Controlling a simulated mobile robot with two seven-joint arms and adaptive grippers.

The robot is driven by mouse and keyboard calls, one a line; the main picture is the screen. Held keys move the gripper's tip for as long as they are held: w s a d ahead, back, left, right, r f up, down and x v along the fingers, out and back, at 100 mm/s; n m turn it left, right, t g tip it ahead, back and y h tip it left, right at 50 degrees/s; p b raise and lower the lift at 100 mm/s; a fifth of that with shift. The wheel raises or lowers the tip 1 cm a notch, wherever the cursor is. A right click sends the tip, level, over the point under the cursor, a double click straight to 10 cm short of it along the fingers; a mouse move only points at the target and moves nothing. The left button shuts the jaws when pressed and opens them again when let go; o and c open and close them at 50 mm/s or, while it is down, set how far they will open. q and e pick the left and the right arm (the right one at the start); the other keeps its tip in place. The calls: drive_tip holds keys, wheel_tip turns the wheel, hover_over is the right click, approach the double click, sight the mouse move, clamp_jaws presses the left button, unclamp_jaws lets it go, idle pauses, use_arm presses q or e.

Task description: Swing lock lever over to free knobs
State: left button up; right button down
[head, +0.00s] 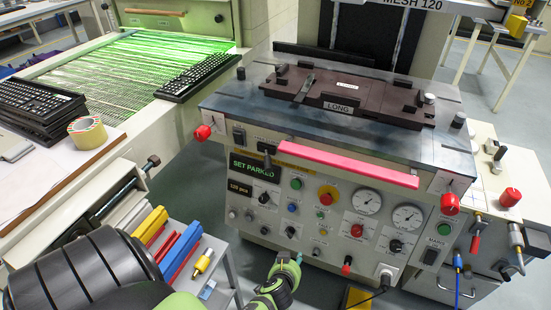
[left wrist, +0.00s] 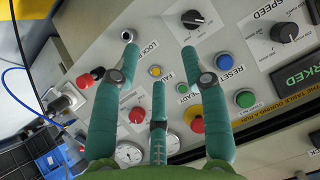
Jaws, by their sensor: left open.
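The printing machine's control panel (head: 325,250) faces me. In the head view the left gripper (head: 290,268) is low in front of the panel, mostly seen from behind. A black lever (head: 267,152) sticks out at the panel's upper left; I cannot tell if it is the lock lever. My right gripper is not in view.
Around the fingers are black selector knobs (left wrist: 193,18), a blue reset button (left wrist: 223,61), a green button (left wrist: 245,98) and a red button (left wrist: 193,118). A pink bar (head: 345,163) crosses the panel top. A shelf with coloured bars (head: 180,255) stands left of my gripper.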

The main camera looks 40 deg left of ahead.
use_arm(q)
drive_tip(key=w+a+r+n+t+y+b, duration=0.2)
drive_tip(key=w+a+r+n+y+b, duration=0.3)
drive_tip(key=r, duration=0.6)
drive_tip(key=n+t+y, duration=0.1)
drive_tip(key=n+y, duration=0.2)
drive_tip(key=y, duration=0.1)
approach(267, 158)
drive_tip(key=w+a+f, duration=0.2)
drive_tip(key=x, duration=0.3)
drive_tip(key=r+p+x, duration=0.1)
drive_tip(key=x, duration=0.2)
drive_tip(key=shift+w+a, duration=0.35)
clamp_jaws()
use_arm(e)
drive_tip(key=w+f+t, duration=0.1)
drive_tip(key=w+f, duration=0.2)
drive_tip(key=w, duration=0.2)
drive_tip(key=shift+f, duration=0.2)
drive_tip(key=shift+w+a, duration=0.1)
